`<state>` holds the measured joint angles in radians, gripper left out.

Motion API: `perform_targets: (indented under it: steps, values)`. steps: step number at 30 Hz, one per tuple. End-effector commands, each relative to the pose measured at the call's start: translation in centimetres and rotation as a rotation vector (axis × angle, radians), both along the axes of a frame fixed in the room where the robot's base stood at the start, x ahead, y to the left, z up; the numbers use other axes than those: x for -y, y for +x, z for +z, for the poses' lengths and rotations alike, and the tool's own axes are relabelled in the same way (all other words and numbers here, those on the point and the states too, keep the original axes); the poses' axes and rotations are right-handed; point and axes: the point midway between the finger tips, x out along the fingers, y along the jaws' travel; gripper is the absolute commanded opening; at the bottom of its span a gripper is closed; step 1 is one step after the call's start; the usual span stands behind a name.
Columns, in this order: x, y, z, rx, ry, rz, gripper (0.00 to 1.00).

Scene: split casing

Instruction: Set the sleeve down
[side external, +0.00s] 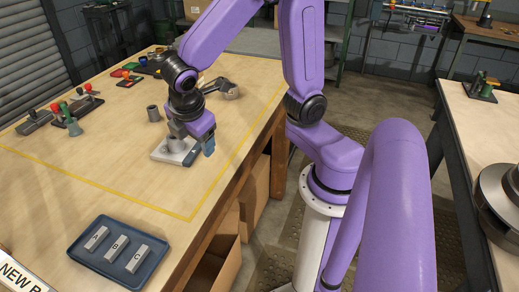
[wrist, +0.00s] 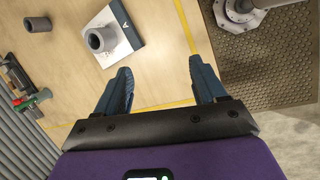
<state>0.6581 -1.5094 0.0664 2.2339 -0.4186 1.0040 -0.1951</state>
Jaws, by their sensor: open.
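A grey hollow sleeve (side external: 176,144) stands upright on a white square plate (side external: 160,154) on the wooden table. My gripper (side external: 201,152) is low beside the plate. Its blue fingers are spread wide with nothing between them, as the wrist view shows (wrist: 163,80). The sleeve on the plate is outside the fingers.
A blue tray (side external: 79,258) with blocks marked A, B and C lies at the front. Clamps and coloured-handled tools (side external: 72,120) stand at the left. A grey jointed part (side external: 225,88) lies behind my gripper. The table between tray and plate is clear.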

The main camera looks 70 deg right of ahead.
Motion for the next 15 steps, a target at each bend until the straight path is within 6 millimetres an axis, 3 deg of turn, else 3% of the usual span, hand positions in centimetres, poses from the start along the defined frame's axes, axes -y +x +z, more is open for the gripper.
perform_targets:
  steps: [3,7,12,15]
  values:
    - [-0.2,-5.4,0.5,-0.03,0.136,-0.06,0.7]
    - [-0.1,-10.3,0.6,-0.078,0.255,-0.125,0.7]
    - [0.1,-14.2,0.7,-0.129,0.344,-0.182,0.7]
    - [0.2,-15.1,0.7,-0.142,0.363,-0.197,0.7]
